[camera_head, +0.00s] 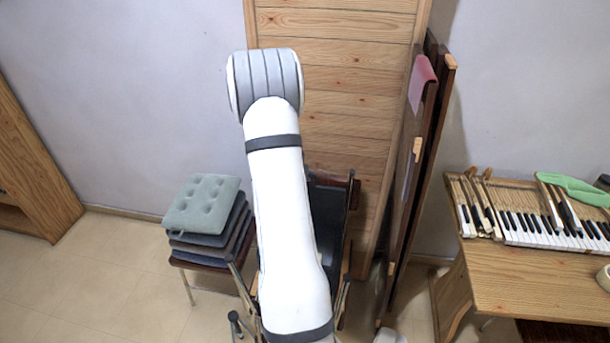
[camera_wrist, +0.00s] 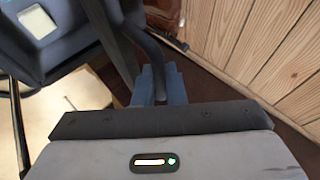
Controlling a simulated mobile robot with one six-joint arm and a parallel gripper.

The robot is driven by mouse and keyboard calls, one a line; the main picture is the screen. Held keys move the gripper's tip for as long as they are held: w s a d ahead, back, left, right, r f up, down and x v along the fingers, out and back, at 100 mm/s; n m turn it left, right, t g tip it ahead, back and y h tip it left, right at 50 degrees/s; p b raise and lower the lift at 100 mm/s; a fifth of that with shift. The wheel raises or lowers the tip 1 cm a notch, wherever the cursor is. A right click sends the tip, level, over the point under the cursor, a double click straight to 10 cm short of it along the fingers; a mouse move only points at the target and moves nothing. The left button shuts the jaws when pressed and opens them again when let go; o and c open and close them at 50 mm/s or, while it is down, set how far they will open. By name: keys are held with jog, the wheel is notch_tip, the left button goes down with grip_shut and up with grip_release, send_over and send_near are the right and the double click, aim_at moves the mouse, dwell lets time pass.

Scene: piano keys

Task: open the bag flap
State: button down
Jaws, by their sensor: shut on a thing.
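My gripper (camera_wrist: 161,80) shows in the wrist view with its two blue-grey fingers close together. It is shut on a thin dark curved strip (camera_wrist: 153,50) that runs up and to the left from between the fingertips. I cannot tell whether this strip is the bag flap. A dark blue-grey surface with a pale rectangular patch (camera_wrist: 38,22) is at the upper left of the wrist view; I cannot tell whether it belongs to the bag. In the head view my arm hides the gripper, and no bag can be made out.
A dark chair (camera_head: 328,215) stands partly behind my arm. Stacked cushions (camera_head: 203,205) sit on a seat left of it. Dark boards (camera_head: 412,170) lean beside the wooden panel (camera_head: 335,110). A table with piano keys (camera_head: 540,232) is at the right. Floor at the left is clear.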

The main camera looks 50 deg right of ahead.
jog(key=shift+f, duration=0.15)
jog(key=c, duration=1.6)
grip_release()
jog(key=shift+d, duration=0.15)
jog(key=shift+o, duration=0.5)
jog(key=v, duration=0.8)
jog(key=shift+b, duration=0.3)
